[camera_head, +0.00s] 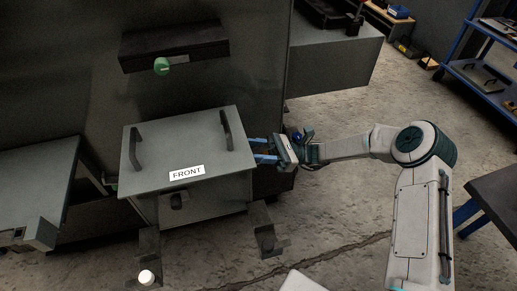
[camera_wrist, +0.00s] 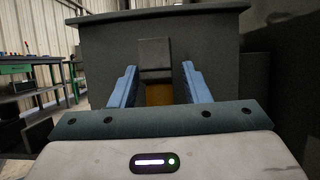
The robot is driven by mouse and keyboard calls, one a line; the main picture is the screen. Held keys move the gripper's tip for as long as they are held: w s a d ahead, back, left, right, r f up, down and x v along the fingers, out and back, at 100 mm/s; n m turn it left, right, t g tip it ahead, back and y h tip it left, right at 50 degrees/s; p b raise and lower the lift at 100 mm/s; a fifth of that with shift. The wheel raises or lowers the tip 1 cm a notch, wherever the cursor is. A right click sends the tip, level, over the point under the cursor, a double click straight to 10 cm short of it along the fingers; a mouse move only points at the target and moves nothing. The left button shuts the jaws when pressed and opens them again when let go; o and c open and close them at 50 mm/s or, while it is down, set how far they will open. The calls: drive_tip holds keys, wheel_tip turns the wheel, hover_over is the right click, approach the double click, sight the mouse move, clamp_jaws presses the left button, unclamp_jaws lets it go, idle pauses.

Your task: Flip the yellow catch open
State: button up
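The enclosure is a grey box whose lid (camera_head: 188,150) carries two dark handles and a FRONT label. In the wrist view its side wall (camera_wrist: 105,48) fills the middle, under the overhanging lid edge. A yellow patch, probably the yellow catch (camera_wrist: 159,95), shows low between my fingers, below a dark grey block (camera_wrist: 155,55) on that wall. Its lower part is hidden behind my gripper body. The catch is not visible in the head view. My gripper (camera_head: 254,150) is at the box's right side. Its blue fingers are apart in the wrist view (camera_wrist: 159,72), with no clear contact.
A dark panel with a green knob (camera_head: 162,66) stands behind the box. Dark brackets (camera_head: 267,240) are in front of it, one with a white knob (camera_head: 146,277). A grey bench (camera_head: 40,185) is at left, a blue cart (camera_head: 483,75) at right. Open floor lies right of the box.

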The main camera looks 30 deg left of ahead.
drive_tip(key=p+v, duration=0.1)
drive_tip(key=v, duration=1.2)
drive_tip(key=shift+w+d+f, duration=0.15)
drive_tip(key=shift+w+d, duration=0.1)
drive_tip(key=shift+w, duration=0.05)
drive_tip(key=s+d+r+n+t+h+p, duration=0.2)
drive_tip(key=d+r+t+h+p, duration=0.3)
drive_tip(key=r, duration=0.5)
drive_tip(key=s+d+r+n+t+h+p, duration=0.25)
drive_tip(key=d+r+p, duration=0.35)
drive_tip(key=r, duration=0.4)
drive_tip(key=s+d+r+n+t+h+p, duration=0.1)
drive_tip(key=s+d+r+t+h+p, duration=0.1)
drive_tip(key=d+r, duration=0.6)
drive_tip(key=s+d+r+n+t+h+p, duration=0.1)
drive_tip(key=s+d+r+t+h+p, duration=0.2)
drive_tip(key=s+d+r+t+p, duration=0.2)
drive_tip(key=s+d+r+n+t+h+p, duration=0.1)
drive_tip(key=s+d+r+t+p, duration=0.3)
drive_tip(key=d+r+p, duration=0.5)
drive_tip(key=d+r+t+h, duration=0.1)
drive_tip(key=d+r+t, duration=0.1)
drive_tip(key=d+r, duration=0.1)
drive_tip(key=shift+s, duration=0.2)
